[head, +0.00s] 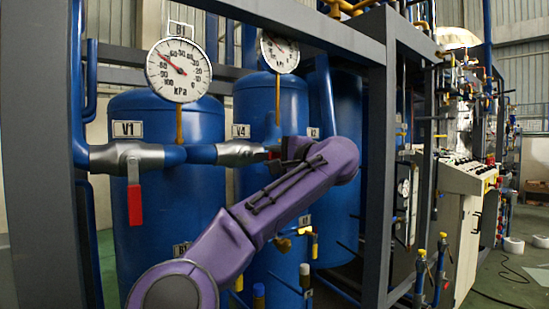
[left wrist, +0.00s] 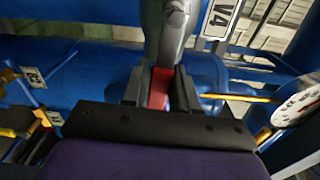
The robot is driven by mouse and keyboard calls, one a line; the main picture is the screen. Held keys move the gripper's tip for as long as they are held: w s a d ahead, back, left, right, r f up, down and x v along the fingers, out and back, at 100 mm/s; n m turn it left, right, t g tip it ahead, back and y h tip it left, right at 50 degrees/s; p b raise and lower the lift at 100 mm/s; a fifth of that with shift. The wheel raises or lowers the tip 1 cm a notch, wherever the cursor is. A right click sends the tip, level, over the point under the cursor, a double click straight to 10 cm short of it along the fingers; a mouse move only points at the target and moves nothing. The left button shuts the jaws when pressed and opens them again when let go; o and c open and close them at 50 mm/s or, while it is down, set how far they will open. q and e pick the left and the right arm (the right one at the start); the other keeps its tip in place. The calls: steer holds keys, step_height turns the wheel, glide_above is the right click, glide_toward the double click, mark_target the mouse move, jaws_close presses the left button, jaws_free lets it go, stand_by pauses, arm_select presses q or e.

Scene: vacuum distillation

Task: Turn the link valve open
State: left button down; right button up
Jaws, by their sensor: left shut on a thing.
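The link valve (head: 238,153) is a grey valve body on the blue horizontal pipe between tanks V1 and V4. Its red handle (head: 272,152) is mostly hidden by my left gripper (head: 283,153) in the head view. In the left wrist view, the grey valve body (left wrist: 168,28) is at top centre, and the red handle (left wrist: 160,88) sits between the two dark fingers of my left gripper (left wrist: 160,92). The gripper is shut on this handle. My purple left arm reaches up across the front of the tanks. My right gripper is not in view.
A second grey valve (head: 125,157) on the left has a red handle (head: 134,204) hanging down. Two pressure gauges (head: 178,70) (head: 280,52) stand above the pipe. A dark frame post (head: 377,180) is right of my arm. Blue tanks (head: 165,240) stand behind.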

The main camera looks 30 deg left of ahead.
arm_select(q)
steer(key=c, duration=1)
jaws_free()
steer(key=shift+o, duration=0.2)
steer(key=b+v, duration=0.2)
steer(key=v, duration=0.8)
steer(key=shift+s+d, duration=0.2)
steer(key=shift+d, duration=0.1)
